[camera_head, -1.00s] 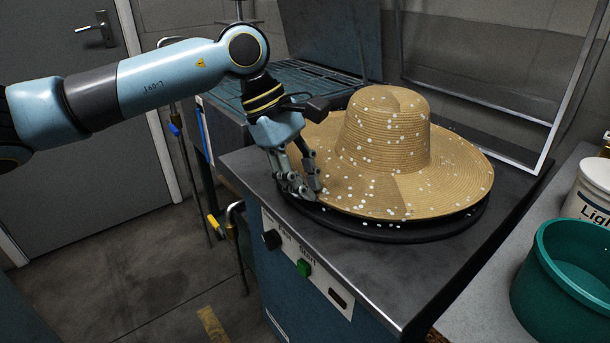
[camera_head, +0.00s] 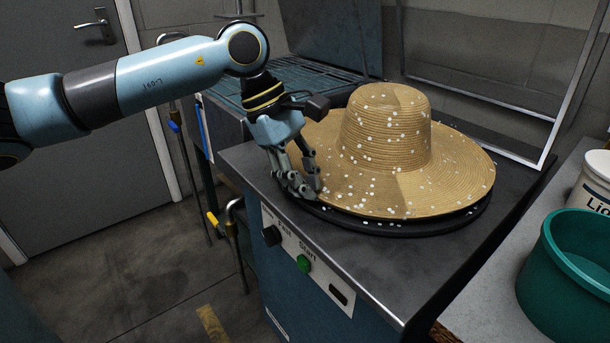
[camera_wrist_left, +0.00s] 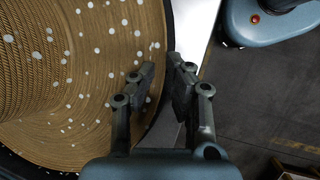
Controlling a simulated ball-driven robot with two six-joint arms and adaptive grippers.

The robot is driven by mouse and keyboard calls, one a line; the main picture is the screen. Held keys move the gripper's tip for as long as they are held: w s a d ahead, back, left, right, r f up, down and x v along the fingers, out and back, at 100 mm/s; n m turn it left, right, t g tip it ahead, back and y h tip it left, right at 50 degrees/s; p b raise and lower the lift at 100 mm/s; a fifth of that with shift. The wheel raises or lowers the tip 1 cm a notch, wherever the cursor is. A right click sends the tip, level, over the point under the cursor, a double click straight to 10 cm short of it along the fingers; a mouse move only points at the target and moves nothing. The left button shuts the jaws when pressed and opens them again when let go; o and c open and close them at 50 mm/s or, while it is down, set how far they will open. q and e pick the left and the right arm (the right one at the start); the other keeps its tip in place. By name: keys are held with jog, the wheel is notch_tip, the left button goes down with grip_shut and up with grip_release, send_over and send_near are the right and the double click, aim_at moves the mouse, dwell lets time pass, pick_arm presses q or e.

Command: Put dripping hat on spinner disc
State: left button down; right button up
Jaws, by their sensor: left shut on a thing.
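The straw hat (camera_head: 385,140), tan with white drops, lies crown up over the black spinner disc (camera_head: 400,229) on the metal-topped machine. Its brim hides most of the disc. My left gripper (camera_head: 307,192) is at the brim's left front edge, shut on it. In the left wrist view the hat (camera_wrist_left: 60,70) fills the left side, and its brim edge runs between the fingers of my left gripper (camera_wrist_left: 160,90). Whether the brim rests fully on the disc, I cannot tell. My right gripper is not in view.
The machine front has a black knob (camera_head: 271,236) and a green button (camera_head: 304,263) marked Start. A teal tub (camera_head: 570,275) and a white bucket (camera_head: 594,190) stand at the right. A metal frame (camera_head: 480,95) stands behind the hat. The worktop's front right is clear.

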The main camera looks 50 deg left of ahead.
pick_arm(q)
jog(key=c, duration=1.3)
grip_release()
jog(key=shift+o, duration=0.2)
jog(key=v, duration=0.7)
jog(key=shift+r, duration=0.2)
